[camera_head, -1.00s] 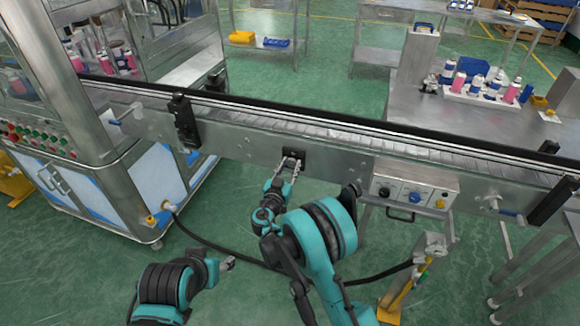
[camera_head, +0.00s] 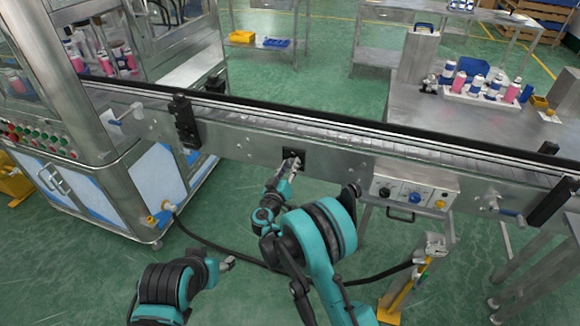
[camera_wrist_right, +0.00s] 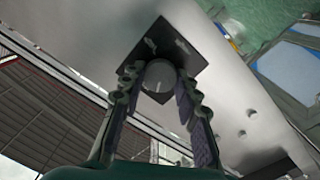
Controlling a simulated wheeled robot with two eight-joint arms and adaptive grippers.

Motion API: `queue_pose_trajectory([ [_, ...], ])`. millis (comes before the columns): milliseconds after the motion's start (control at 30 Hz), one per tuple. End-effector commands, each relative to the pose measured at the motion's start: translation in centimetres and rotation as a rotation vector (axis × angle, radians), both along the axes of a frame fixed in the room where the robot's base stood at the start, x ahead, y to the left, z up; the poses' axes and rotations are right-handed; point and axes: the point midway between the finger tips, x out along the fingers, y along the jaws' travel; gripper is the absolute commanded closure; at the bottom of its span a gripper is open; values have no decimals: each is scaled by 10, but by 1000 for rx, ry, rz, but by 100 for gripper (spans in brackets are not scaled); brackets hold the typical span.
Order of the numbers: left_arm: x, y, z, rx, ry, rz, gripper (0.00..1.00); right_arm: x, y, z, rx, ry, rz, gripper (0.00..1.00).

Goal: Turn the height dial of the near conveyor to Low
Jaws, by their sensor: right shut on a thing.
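The height dial is a round grey knob (camera_wrist_right: 160,76) on a dark square plate (camera_wrist_right: 186,50), seen in the right wrist view. In the head view the dark plate (camera_head: 294,150) sits on the side of the near conveyor (camera_head: 240,142). My right gripper (camera_head: 291,163) reaches up to the plate. In the right wrist view my right gripper (camera_wrist_right: 158,92) has its fingers on both sides of the knob, shut on it. The plate's markings are too small to read. My left gripper (camera_head: 228,264) is low at the left, above the floor, away from the conveyor; its fingers are too small to judge.
A control box (camera_head: 413,190) with knobs hangs on the conveyor to the right of the dial. A steel cabinet (camera_head: 100,190) stands at the left. A black cable (camera_head: 235,257) crosses the floor below.

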Motion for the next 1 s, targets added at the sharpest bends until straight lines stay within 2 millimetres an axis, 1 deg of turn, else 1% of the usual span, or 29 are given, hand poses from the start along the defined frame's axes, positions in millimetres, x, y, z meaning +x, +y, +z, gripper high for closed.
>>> queue_pose_trajectory([
  [1000,0,0,0,0,0,0,47,0,1,-1,-917,297,0,98],
])
